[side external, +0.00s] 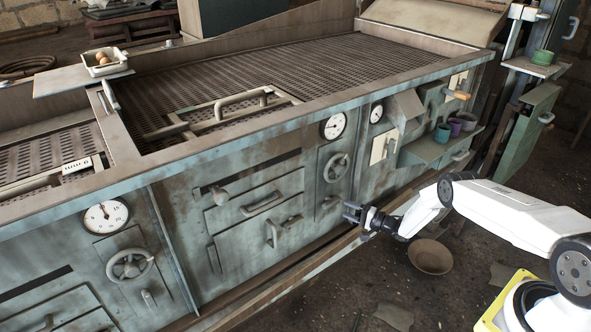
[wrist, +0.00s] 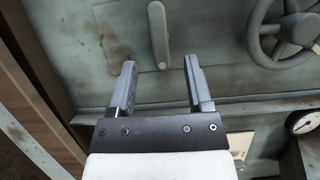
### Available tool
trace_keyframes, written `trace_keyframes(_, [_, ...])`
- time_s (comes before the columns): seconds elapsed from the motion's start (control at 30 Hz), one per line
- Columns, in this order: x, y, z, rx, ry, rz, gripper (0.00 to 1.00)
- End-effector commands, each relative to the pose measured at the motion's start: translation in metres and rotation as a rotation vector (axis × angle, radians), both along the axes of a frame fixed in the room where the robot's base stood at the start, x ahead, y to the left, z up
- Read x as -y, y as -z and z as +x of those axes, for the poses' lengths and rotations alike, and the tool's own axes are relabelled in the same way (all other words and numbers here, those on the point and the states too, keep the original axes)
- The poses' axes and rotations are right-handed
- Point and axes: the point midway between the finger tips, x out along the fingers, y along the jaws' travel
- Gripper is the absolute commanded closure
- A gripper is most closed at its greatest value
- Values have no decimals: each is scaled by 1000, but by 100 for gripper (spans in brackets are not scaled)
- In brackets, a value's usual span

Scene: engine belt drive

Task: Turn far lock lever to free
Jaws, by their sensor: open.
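The far lock lever (side external: 329,206) is a small grey upright handle low on the cabinet front, below a handwheel. In the wrist view the lever (wrist: 158,33) shows near the top as a slim rounded bar on a plate, roughly in line with the picture's vertical. My gripper (side external: 348,212) is just to the right of the lever in the side view. In the wrist view my gripper (wrist: 159,72) has its two fingers wide apart with nothing between them. The lever appears beyond the fingertips, between their lines; the exact distance I cannot tell.
A drawer panel with handles (side external: 262,204) is to the left. A rusty rail (side external: 300,268) runs along the bottom front. A bowl (side external: 430,257) lies on the floor.

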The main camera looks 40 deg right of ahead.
Motion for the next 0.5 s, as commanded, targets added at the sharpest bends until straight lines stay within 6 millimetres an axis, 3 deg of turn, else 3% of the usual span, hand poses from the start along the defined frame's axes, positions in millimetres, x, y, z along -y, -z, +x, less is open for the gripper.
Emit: trace_keyframes(0.5, [4, 0, -10, 1, 0, 0, 35])
